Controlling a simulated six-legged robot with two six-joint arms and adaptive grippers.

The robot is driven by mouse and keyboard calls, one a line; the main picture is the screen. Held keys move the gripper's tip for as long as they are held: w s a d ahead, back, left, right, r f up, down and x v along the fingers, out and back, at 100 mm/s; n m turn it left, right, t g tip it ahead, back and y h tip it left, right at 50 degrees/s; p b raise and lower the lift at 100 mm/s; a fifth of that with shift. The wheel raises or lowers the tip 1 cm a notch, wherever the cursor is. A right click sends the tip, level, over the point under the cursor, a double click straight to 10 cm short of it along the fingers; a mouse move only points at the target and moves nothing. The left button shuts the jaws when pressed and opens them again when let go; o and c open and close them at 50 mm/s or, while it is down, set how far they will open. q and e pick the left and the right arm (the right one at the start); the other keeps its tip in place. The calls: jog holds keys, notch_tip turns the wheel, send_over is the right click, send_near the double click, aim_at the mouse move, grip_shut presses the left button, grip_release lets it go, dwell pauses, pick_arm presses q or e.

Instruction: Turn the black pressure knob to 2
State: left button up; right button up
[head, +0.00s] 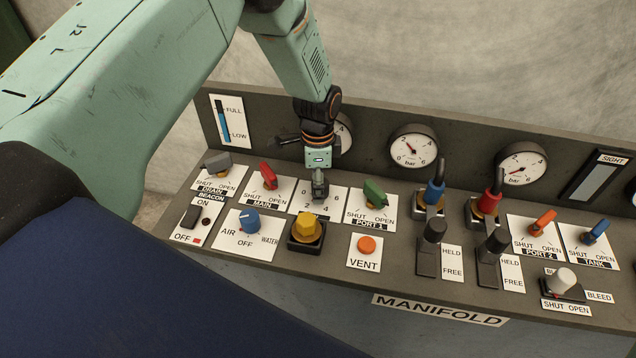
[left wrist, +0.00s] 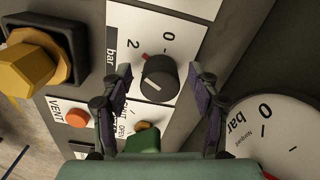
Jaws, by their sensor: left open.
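The black pressure knob (left wrist: 158,79) sits on a white plate (left wrist: 185,20) marked 0, 2 and bar. A red mark shows at its edge, on the side toward the 2; I cannot tell whether it lines up exactly. My left gripper (left wrist: 160,98) is open, with one finger on each side of the knob in the left wrist view. I cannot tell whether the fingers touch it. In the head view my left gripper (head: 319,186) reaches down onto the numbered plate and hides most of the knob. My right gripper is not in view.
Close by are the green PORT 1 handle (head: 375,192), red MAIN handle (head: 268,175), yellow knob (head: 306,228) and orange VENT button (head: 367,245). Gauges (head: 413,145) stand on the back wall, one partly behind my gripper. Upright levers (head: 436,190) stand to the right.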

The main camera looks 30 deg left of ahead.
pick_arm(q)
notch_tip(320, 180, up, 12)
jog(key=shift+f, duration=0.2)
dwell(0.7)
